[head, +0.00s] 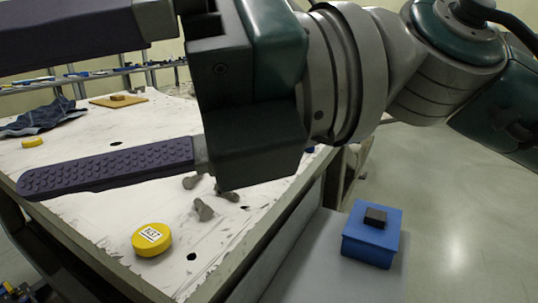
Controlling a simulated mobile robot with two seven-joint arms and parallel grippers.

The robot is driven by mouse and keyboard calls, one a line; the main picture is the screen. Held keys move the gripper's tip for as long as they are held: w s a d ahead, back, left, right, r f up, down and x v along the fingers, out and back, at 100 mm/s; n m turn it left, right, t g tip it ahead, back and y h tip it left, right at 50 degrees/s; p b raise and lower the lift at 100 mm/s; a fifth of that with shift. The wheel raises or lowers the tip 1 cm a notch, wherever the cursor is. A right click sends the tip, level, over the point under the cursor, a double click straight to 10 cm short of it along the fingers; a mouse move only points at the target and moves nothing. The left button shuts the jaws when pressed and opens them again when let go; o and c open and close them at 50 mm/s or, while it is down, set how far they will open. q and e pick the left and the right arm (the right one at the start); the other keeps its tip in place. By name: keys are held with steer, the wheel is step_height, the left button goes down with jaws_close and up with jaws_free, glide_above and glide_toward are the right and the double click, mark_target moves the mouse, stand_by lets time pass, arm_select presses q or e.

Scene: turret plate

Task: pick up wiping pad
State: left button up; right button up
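My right gripper (18,122) comes in from the right, close to the camera. Its two dark purple, studded fingers are wide apart with nothing between them. The upper finger runs out of the picture at the left. No item is plainly marked as the wiping pad. A small dark block (375,217) lies on top of a blue box (371,247) at the lower right, below and right of my gripper. A flat tan board with a small brown block (118,98) on it lies at the far side of the white table. My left gripper is not in view.
The scuffed white table (110,225) holds a yellow labelled disc (151,240), a smaller yellow disc (32,142), a dark blue cloth (45,119) and several grey metal pieces (203,209). The blue box stands on a grey surface (325,270) beside the table. Open floor lies at right.

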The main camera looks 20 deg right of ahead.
steer(key=d+f+n+g+h+b, duration=0.1)
steer(key=d+f+h+b, duration=0.2)
steer(key=f, duration=0.6)
steer(key=d+f+n+g+h+b, duration=0.1)
steer(key=d+f+n+h+b, duration=0.2)
steer(key=f, duration=0.6)
steer(key=w+d+f+h+b, duration=0.1)
steer(key=d+f+h+b, duration=0.2)
steer(key=d, duration=0.3)
steer(key=w+d+f+m+h+b, duration=0.1)
steer(key=d+f+h+b, duration=0.3)
steer(key=d+f, duration=0.2)
steer(key=w+d+f+m+h+b, duration=0.1)
steer(key=d+f+h+b, duration=0.2)
steer(key=d, duration=0.4)
steer(key=shift+w+d+f+h, duration=0.15)
steer(key=shift+f, duration=0.3)
steer(key=shift+w+d+f+h, duration=0.1)
steer(key=shift+w+f+h, duration=0.05)
steer(key=shift+f, duration=0.25)
step_height(320, 180, down, 9)
steer(key=shift+f+b, duration=0.2)
steer(key=shift+b, duration=0.75)
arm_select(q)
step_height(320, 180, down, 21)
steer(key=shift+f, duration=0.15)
arm_select(e)
steer(key=c, duration=1.2)
